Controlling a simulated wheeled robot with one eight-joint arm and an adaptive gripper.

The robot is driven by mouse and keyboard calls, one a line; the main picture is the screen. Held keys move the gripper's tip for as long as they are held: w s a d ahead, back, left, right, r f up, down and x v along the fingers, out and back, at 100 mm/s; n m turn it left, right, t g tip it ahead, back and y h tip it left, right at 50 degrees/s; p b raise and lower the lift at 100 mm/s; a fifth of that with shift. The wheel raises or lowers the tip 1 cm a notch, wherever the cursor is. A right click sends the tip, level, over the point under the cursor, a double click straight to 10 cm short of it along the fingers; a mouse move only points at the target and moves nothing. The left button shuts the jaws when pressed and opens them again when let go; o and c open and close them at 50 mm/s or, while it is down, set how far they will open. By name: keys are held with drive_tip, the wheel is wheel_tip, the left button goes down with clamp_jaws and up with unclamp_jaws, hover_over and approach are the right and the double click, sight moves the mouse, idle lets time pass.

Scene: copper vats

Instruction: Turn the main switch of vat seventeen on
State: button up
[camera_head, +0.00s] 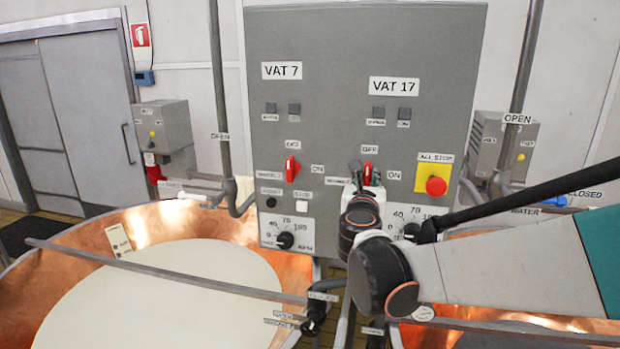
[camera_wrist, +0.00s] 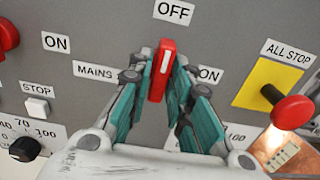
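The main switch of vat 17 is a red rotary handle (camera_head: 367,173) on the grey panel, below the VAT 17 label (camera_head: 394,86). In the wrist view the red handle (camera_wrist: 161,72) stands nearly upright, its white line towards the OFF label (camera_wrist: 174,11). An ON label (camera_wrist: 210,75) is on its right and a MAINS label (camera_wrist: 95,71) on its left. My gripper (camera_wrist: 158,82) is open, its teal-padded fingers on either side of the handle. Whether the pads touch it cannot be told. In the head view my gripper (camera_head: 360,178) partly covers the switch's lower part.
A red ALL STOP button (camera_head: 436,186) on a yellow plate is close on the right. Vat 7's red switch (camera_head: 292,168) is on the left. Speed dials (camera_head: 285,240) sit lower on the panel. Copper vats (camera_head: 60,250) stand below on both sides.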

clamp_jaws()
